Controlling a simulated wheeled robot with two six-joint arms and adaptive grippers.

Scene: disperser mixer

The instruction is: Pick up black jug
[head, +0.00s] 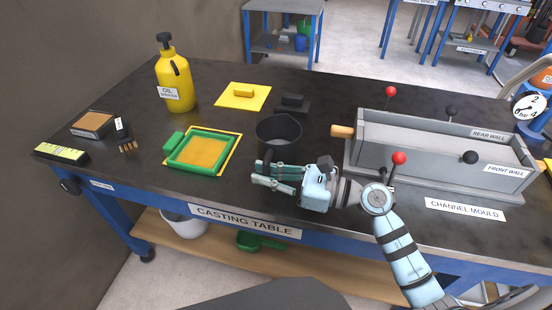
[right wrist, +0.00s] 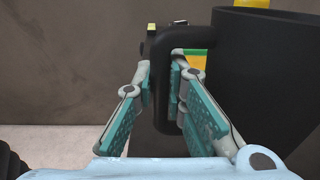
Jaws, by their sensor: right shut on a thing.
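The black jug (head: 278,130) stands upright near the front middle of the casting table in the head view. Its handle faces the front of the table. My right gripper (head: 262,174) is in front of the jug, with its fingers closed around the handle. In the right wrist view the jug's dark body (right wrist: 262,70) fills the right side. There the handle (right wrist: 158,90) sits between the teal finger pads of the right gripper (right wrist: 162,82). I cannot tell whether the jug's base touches the table. My left gripper is not in view.
The grey channel mould (head: 440,150) stands to the right. A green frame (head: 203,151), a yellow oil sprayer (head: 175,80), a yellow float (head: 243,95) and a black block (head: 292,104) are nearby. A brush (head: 123,135) lies left. Bare table (head: 225,205) shows at the front.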

